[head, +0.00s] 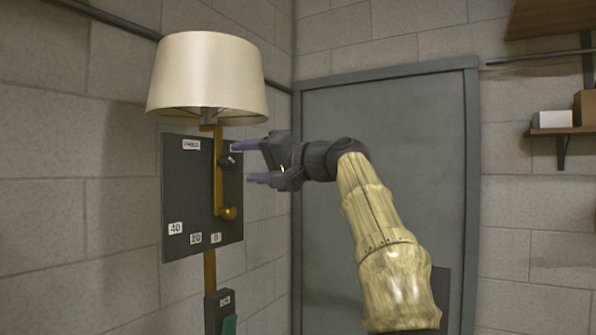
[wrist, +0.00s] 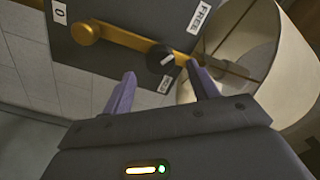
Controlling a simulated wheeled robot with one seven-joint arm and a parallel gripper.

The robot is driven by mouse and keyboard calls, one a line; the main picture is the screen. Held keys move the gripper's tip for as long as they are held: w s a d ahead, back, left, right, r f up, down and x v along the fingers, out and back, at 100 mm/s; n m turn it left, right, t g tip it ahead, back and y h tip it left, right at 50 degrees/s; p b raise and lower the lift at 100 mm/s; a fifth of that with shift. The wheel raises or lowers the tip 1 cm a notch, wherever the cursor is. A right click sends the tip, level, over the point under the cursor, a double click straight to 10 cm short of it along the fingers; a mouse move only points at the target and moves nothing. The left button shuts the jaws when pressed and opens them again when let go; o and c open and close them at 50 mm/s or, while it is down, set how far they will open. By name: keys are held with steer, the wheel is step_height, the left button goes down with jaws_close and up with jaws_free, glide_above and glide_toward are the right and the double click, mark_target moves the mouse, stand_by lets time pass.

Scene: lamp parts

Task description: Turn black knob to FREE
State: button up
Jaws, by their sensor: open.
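The black knob (head: 226,160) sits on the dark wall panel (head: 190,222), beside the upper part of a brass bar. In the wrist view the knob (wrist: 160,58) shows a slanted white mark on its face. The FREE label (wrist: 200,17) is above and right of it there, and a second small label (wrist: 166,84), hard to read, is just below it. My gripper (head: 243,162) is open and empty, its purple fingers pointing at the panel. In the wrist view the fingertips (wrist: 161,72) are either side of the knob's line, with the knob apparently just beyond them.
A cream lampshade (head: 207,77) hangs above the panel, close to my right finger in the wrist view. The brass bar (head: 219,180) ends in a round brass knob (head: 230,213). Number labels line the panel's lower edge. A grey door (head: 385,120) stands behind my arm.

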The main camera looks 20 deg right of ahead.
steer(key=b+v, duration=0.3)
steer(key=v, duration=0.9)
steer(key=shift+s+d, duration=0.2)
steer(key=shift+s, duration=0.05)
steer(key=w+a+f+m+g+h, duration=0.1)
steer(key=w+f+h, duration=0.1)
steer(key=w+f, duration=0.35)
steer(key=w+a+f+m+g+h+p, duration=0.1)
steer(key=w+f, duration=0.1)
steer(key=f, duration=0.6)
steer(key=w+a+f+m+g+h, duration=0.1)
steer(key=w+f+h, duration=0.15)
steer(key=f, duration=0.35)
steer(key=s+a+f+g+h+p, duration=0.1)
steer(key=a+f+g, duration=0.1)
steer(key=f, duration=0.7)
steer(key=s+a+f+g+h+p, duration=0.1)
steer(key=s+a+f+g, duration=0.1)
steer(key=f, duration=0.8)
steer(key=s+a+f+n+g+h, duration=0.1)
steer(key=s+a+f+n+g, duration=0.1)
steer(key=s+f, duration=0.8)
steer(key=s+a+f+n+g+h+p, duration=0.1)
steer(key=s+f+n+g+h, duration=0.1)
steer(key=s+f, duration=0.9)
steer(key=s+n+g, duration=0.1)
steer(key=n, duration=0.1)
steer(key=shift+a+f+n, duration=0.25)
steer(key=shift+a+n, duration=0.15)
